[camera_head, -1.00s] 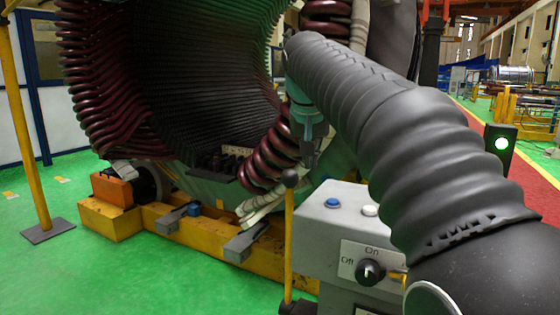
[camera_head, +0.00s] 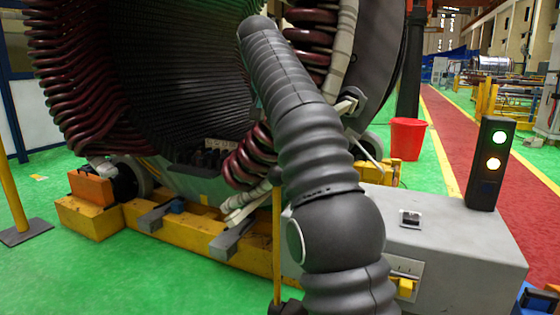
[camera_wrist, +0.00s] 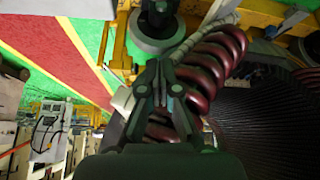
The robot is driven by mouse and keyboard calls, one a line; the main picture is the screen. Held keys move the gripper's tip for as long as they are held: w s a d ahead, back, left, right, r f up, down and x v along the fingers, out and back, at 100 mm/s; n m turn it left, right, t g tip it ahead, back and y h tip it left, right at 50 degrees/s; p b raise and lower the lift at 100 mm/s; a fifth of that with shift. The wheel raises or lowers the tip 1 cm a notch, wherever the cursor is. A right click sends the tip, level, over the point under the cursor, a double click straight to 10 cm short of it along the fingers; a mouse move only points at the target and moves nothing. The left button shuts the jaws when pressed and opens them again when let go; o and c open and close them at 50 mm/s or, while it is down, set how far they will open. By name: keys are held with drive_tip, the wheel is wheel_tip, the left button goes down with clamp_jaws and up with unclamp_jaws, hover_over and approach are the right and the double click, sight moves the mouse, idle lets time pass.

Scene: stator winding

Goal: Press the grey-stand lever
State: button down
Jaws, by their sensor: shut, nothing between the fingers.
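The grey stand (camera_head: 450,238) is a box at the lower right of the head view, partly hidden by my arm. A small toggle-like lever (camera_head: 410,217) sits on a plate on its top. A yellow handle (camera_head: 403,286) sticks out of a panel on its front; I cannot tell which is the task's lever. My gripper (camera_wrist: 165,68) shows in the wrist view, shut and empty, in front of dark red coils. In the head view it is hidden behind my arm.
The large stator (camera_head: 160,75) with red coils fills the back. A signal box (camera_head: 488,162) with two lit lamps stands on the stand's right. A red bucket (camera_head: 407,140) stands behind.

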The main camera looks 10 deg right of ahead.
drive_tip(key=x, duration=1)
drive_tip(key=shift+s+a+f, duration=0.1)
drive_tip(key=shift+s+a, duration=0.15)
drive_tip(key=shift+s, duration=0.35)
drive_tip(key=shift+s+a+f, duration=0.1)
drive_tip(key=shift+s+a, duration=0.2)
drive_tip(key=shift+s, duration=0.3)
drive_tip(key=shift+s+a+f, duration=0.1)
drive_tip(key=shift+s+a, duration=0.15)
drive_tip(key=shift+s, duration=0.3)
